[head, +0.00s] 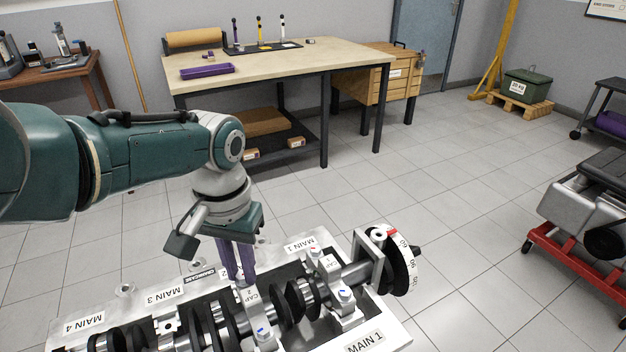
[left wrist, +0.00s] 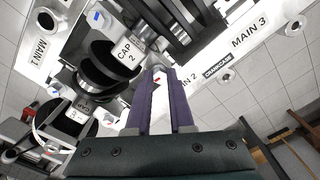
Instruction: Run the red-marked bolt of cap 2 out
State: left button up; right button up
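Cap 2 (head: 252,299) is on the engine block, with its label plain in the left wrist view (left wrist: 124,52). My left gripper (head: 242,282) points down at its far end, with purple fingers. In the left wrist view the red-marked bolt (left wrist: 157,79) sits between the fingertips, which look closed against its sides. The fingers partly hide it, so its seating depth is unclear. Cap 2's blue-marked bolt (head: 262,333) stands at the near end, apart from the gripper. My right gripper is out of view.
Cap 1 (head: 330,263) with its own marked bolts and the degree wheel (head: 403,262) lie to the right. Crankshaft webs (head: 292,301) flank cap 2 closely. A workbench (head: 290,62) with a purple tray (head: 207,71) stands behind; the floor between is clear.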

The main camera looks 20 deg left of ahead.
aim_at(242, 276)
pick_arm(q)
jog(key=shift+o, duration=1.4)
jog(key=shift+s+d+f, duration=0.1)
jog(key=shift+s+f, duration=0.05)
jog(key=shift+s, duration=0.05)
jog(key=shift+o, duration=0.9)
jog(key=shift+w, duration=0.1)
notch_tip(242, 276, up, 9)
jog(key=p, duration=0.6)
jog(key=shift+f, duration=0.2)
jog(key=shift+r+p, duration=0.4)
jog(key=shift+r, duration=0.35)
